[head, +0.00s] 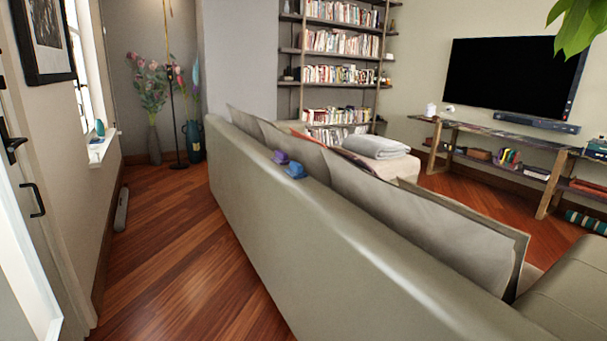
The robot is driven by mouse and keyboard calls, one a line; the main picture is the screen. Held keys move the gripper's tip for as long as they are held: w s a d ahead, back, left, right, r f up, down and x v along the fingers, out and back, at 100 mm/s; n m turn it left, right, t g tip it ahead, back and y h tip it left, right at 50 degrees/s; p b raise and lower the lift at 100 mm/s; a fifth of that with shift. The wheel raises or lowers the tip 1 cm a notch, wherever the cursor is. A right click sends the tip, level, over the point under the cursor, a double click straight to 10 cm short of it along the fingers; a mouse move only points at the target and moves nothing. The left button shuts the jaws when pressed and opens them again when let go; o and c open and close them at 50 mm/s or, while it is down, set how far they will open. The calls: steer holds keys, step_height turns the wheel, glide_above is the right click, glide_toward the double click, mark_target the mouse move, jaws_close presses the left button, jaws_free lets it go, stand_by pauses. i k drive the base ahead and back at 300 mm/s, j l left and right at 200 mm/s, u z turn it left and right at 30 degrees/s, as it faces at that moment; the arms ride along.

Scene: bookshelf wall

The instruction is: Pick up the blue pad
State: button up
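A small blue object (295,170) rests on the top edge of the sofa's backrest, near the middle of the head view. It is small in the picture, and I cannot tell for certain that it is the blue pad. A small purple object (281,157) sits right beside it, a little farther back. No other thing that looks like a blue pad stands out. My gripper does not show in this view.
The long grey-green sofa (300,240) runs diagonally through the view, with cushions (400,225) along its back. A wooden floor aisle (170,240) lies free on its left. A grey cylinder (121,209) lies by the left wall. Vases (154,145) stand at the aisle's far end.

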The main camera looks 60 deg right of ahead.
mark_target(296, 172)
steer(key=z, duration=1.7)
steer(key=u, duration=1.1)
steer(key=i+l+z, duration=0.1)
steer(key=i+z, duration=0.2)
steer(key=i, duration=0.2)
steer(key=i+z, duration=0.25)
steer(key=i, duration=0.3)
steer(key=i+z, duration=0.3)
steer(key=i, duration=0.2)
steer(key=i+j+z, duration=0.3)
steer(key=i, duration=0.2)
